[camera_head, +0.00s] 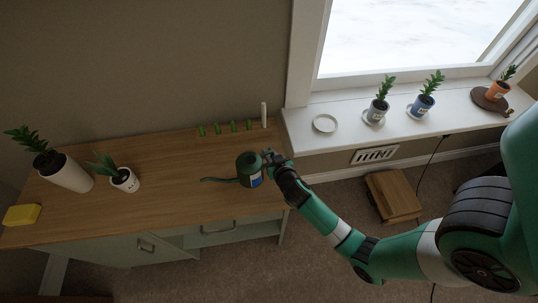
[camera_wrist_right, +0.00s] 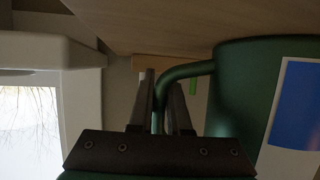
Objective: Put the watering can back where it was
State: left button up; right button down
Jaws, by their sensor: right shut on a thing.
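The green watering can (camera_head: 249,170) with a blue-and-white label is at the right end of the wooden cabinet top (camera_head: 190,200), its long spout pointing left. It looks upright; I cannot tell whether its base touches the wood. My right gripper (camera_head: 272,160) is at the can's right side. In the right wrist view the fingers (camera_wrist_right: 166,105) are shut on the can's green handle (camera_wrist_right: 185,72), with the can's body (camera_wrist_right: 240,85) to the right. My left gripper is not in view.
Two potted plants in white pots (camera_head: 70,175) (camera_head: 126,181) and a yellow sponge-like block (camera_head: 22,214) stand at left. Small green items (camera_head: 233,127) and a white stick (camera_head: 264,115) line the back. The windowsill (camera_head: 340,140) holds an empty saucer (camera_head: 325,123) and several potted plants.

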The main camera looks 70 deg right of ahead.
jog(key=shift+w+r, duration=0.1)
jog(key=shift+r, duration=0.1)
jog(key=shift+f, duration=0.15)
jog(key=c, duration=0.9)
grip_release()
jog(key=shift+o, duration=0.2)
jog(key=shift+r, duration=0.2)
jog(key=p+v, duration=0.2)
jog(key=v, duration=1)
jog(key=shift+f, duration=0.1)
